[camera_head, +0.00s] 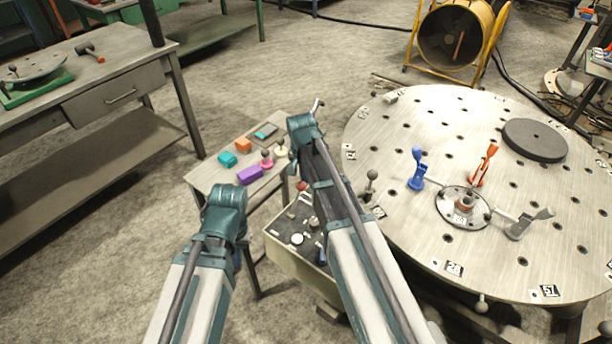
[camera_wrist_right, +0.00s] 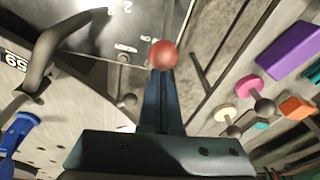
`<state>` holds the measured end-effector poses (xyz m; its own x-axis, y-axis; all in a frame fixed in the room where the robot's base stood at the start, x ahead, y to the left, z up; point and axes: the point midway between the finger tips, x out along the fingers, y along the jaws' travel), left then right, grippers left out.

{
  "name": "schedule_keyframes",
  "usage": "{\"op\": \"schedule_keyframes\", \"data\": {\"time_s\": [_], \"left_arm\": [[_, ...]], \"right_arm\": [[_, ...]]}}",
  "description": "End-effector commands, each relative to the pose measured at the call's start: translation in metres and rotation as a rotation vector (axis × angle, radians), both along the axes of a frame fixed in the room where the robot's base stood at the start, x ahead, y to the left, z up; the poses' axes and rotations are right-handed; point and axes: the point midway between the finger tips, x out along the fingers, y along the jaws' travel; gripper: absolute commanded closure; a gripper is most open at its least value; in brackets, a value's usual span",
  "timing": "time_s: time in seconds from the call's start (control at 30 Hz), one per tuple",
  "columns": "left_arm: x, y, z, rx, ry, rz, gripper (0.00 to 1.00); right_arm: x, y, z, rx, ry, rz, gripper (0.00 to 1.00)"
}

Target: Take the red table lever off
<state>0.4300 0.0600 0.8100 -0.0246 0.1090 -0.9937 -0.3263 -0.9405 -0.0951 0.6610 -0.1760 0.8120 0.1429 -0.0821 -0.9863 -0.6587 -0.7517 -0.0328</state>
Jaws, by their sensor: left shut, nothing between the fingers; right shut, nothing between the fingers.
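In the right wrist view a red ball knob (camera_wrist_right: 163,54) sits just beyond the fingertips of my right gripper (camera_wrist_right: 163,76), which is shut and empty. Whether they touch I cannot tell. The knob's stem is hidden. In the head view a small red spot (camera_head: 301,186) shows beside my right arm, above the control box (camera_head: 290,252). A red upright lever (camera_head: 484,165) stands on the round table (camera_head: 400,125). My left gripper is hidden below its arm.
A blue clamp (camera_head: 416,170), a grey clamp (camera_head: 528,222) and a dark disc (camera_head: 535,140) stand on the round table. A small side table (camera_head: 212,172) holds a purple block (camera_head: 250,174) and other coloured pieces. A grey bar handle (camera_wrist_right: 45,50) is near my right gripper.

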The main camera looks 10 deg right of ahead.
Motion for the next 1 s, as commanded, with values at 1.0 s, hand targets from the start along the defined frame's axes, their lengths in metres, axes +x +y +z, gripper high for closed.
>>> {"op": "schedule_keyframes", "data": {"time_s": [1.0], "left_arm": [[0.0,0.0,-0.012,0.0,0.0,0.0,1.0]], "right_arm": [[-0.037,0.044,0.019,-0.322,-0.25,0.005,1.0]]}}
